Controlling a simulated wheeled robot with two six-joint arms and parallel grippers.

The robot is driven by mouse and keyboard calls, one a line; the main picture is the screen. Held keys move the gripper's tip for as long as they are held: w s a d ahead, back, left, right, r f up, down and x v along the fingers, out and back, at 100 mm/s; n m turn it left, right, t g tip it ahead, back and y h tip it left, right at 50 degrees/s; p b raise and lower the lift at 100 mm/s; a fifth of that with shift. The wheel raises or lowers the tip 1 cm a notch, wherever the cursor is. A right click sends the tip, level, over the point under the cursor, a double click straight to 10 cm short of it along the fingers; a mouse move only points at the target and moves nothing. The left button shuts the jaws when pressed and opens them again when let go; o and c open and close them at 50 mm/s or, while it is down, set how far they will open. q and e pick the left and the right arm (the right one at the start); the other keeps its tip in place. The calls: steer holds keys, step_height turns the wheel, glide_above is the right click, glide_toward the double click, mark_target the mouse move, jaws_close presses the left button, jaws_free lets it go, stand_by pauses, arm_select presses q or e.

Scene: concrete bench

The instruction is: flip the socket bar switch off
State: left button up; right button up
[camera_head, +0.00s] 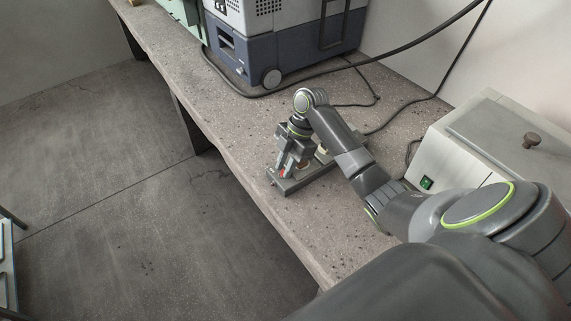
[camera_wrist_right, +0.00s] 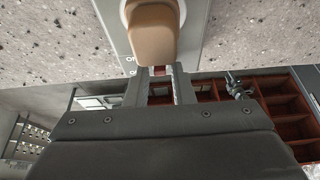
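The grey socket bar (camera_head: 287,186) lies on the concrete bench near its front edge. A small orange-red part, which looks like its switch (camera_head: 282,173), shows at its near end below my right gripper (camera_head: 287,168). In the right wrist view the grey bar (camera_wrist_right: 196,35) fills the top middle, with a tan plug (camera_wrist_right: 152,33) standing on it and partly printed lettering beside it. My right gripper's fingers (camera_wrist_right: 163,75) are apart at the bar's end, with a bit of red between them. Contact with the switch cannot be told. My left gripper is not in view.
A blue-grey wheeled machine (camera_head: 290,45) stands at the back, and black cables (camera_head: 330,70) run across the bench. The bench surface (camera_head: 240,130) left of the bar is clear.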

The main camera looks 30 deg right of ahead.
jaws_close()
steer(key=shift+a+r, duration=0.1)
steer(key=shift+a+r+h+p, duration=0.1)
steer(key=shift+a+h+p, duration=0.1)
steer(key=shift+h+p, duration=0.35)
steer(key=shift+a+r+h+p, duration=0.15)
steer(key=shift+a+h+p, duration=0.35)
steer(key=shift+h+p, duration=0.7)
steer(key=shift+s+a+h+p, duration=0.1)
steer(key=shift+a+h+p, duration=0.25)
steer(key=shift+h+p, duration=0.85)
steer(key=shift+a+f+t+h+p, duration=0.15)
steer(key=shift+f+t+h+p, duration=0.15)
steer(key=shift+h+p, duration=0.3)
